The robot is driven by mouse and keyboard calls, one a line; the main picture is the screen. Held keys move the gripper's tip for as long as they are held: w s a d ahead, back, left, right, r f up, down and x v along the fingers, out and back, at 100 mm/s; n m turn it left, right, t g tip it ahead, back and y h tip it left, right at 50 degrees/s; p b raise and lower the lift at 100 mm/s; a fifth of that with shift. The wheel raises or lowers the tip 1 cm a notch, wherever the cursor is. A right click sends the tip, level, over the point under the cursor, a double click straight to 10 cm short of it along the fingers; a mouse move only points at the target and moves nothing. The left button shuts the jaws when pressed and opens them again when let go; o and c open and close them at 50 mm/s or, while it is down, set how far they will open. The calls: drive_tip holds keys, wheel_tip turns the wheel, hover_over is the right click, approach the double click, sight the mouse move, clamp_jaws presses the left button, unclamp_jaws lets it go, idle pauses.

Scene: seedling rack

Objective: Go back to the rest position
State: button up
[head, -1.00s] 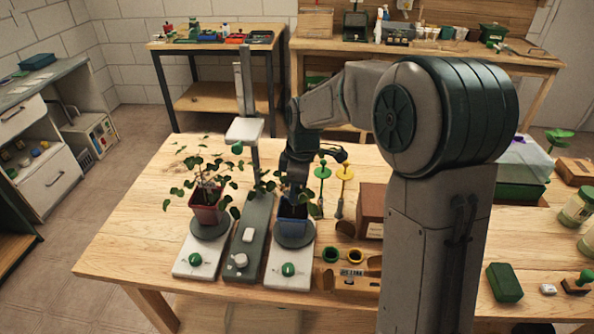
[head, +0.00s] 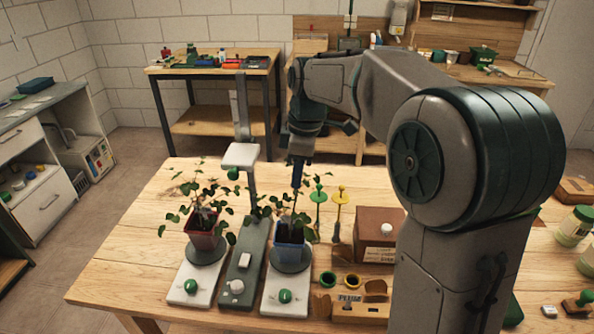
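My gripper (head: 299,172) is in the head view, raised above the blue pot (head: 289,250) with its fingers pointing down. Its fingertips are small and partly mixed with the leaves, so I cannot tell whether they are open or shut. The blue pot holds a leafy seedling and sits on a dark round plate on the right white base (head: 287,299). A dark red pot (head: 203,240) with another leafy seedling stands on the left white base (head: 194,291).
A grey stand (head: 243,266) with a white-topped post is between the pots. Green (head: 318,200) and yellow (head: 340,203) stakes and a brown box (head: 379,232) stand to the right. The left part of the wooden table (head: 125,254) is clear.

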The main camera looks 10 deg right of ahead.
drive_tip(key=s+d+f+m+t, duration=0.1)
drive_tip(key=s+d+f+m, duration=0.1)
drive_tip(key=s+m, duration=0.3)
drive_tip(key=s+d+f+m+h, duration=0.1)
drive_tip(key=s+d+m, duration=0.3)
drive_tip(key=s, duration=0.5)
drive_tip(key=s+d+f+m+t, duration=0.1)
drive_tip(key=s+d+f+m, duration=0.1)
drive_tip(key=s+m, duration=0.5)
drive_tip(key=shift+s+d+f+t, duration=0.35)
drive_tip(key=shift+s+f, duration=0.2)
drive_tip(key=shift+f, duration=0.25)
